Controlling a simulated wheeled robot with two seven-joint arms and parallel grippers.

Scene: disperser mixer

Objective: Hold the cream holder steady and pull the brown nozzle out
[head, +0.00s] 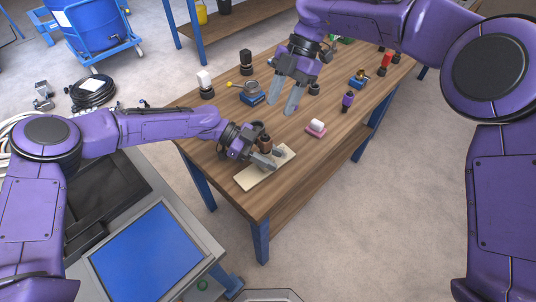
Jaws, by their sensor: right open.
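The cream holder (250,180) is a flat, pale block lying near the front left corner of the wooden table. The brown nozzle (265,142) stands upright at its far side; its lower part is hidden by my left gripper. My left gripper (271,158) is low over the holder, with its grey fingers beside the nozzle's lower part. I cannot tell whether they touch or grip anything. My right gripper (283,104) is open and empty, pointing down above the table, behind and to the right of the nozzle.
A pink block with a white top (316,128) and a purple bottle-like part (347,101) stand to the right. A blue-based part (252,94), a white-topped part (206,84) and a black part (246,62) stand behind. The table's front right strip is clear.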

